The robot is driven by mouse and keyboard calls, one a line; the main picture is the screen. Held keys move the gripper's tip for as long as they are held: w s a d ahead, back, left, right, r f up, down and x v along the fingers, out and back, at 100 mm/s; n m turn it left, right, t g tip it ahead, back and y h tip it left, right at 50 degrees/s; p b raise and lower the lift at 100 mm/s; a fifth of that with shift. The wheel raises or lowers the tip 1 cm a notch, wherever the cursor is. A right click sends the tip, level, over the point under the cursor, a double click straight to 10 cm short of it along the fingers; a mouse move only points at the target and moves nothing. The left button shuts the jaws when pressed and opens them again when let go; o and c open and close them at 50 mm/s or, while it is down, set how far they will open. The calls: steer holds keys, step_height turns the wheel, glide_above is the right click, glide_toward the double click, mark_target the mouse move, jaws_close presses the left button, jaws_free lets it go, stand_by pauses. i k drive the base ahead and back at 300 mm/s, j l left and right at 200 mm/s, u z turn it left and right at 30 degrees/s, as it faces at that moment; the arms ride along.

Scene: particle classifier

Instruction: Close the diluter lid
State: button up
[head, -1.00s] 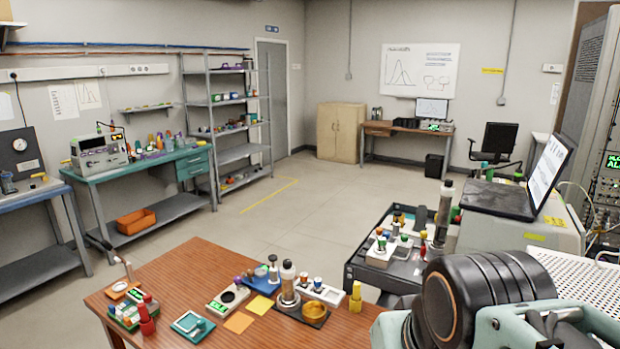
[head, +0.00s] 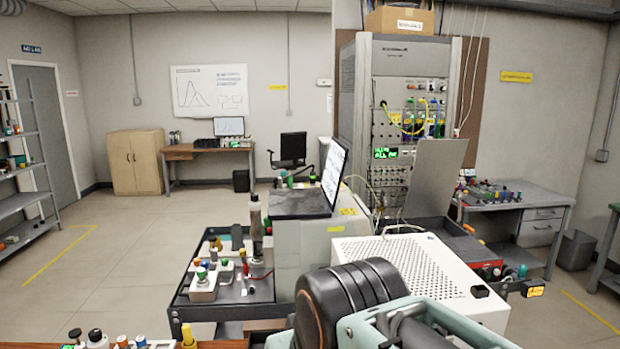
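A grey flat panel (head: 434,178) stands raised and tilted in the head view, right of centre. It looks like the open diluter lid. Its lower edge meets a dark open-topped box (head: 452,236), which looks like the diluter body. The inside of that box is mostly hidden. My arm's black and pale green links fill the bottom centre, well in front of the panel and apart from it. My gripper is not in view.
A white perforated case (head: 413,270) lies between my arm and the raised panel. A cart tray (head: 208,301) holds small bottles. A tall instrument rack (head: 393,60) stands behind. Floor is clear at left.

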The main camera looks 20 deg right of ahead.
mark_target(437, 164)
steer(key=z, duration=2.55)
steer(key=i+l+z, duration=0.1)
steer(key=l+z, duration=0.4)
steer(key=i+l, duration=0.25)
steer(key=l, duration=0.3)
steer(key=i+l, duration=0.45)
steer(key=i, duration=0.15)
steer(key=i+l, duration=0.3)
steer(key=i, duration=0.15)
steer(key=i+u, duration=0.35)
steer(key=i+l+u, duration=0.15)
steer(key=i+u, duration=0.25)
steer(key=i, duration=0.2)
steer(key=i+u, duration=0.25)
steer(key=i, duration=0.3)
steer(key=i+u, duration=0.3)
steer(key=i, duration=1.45)
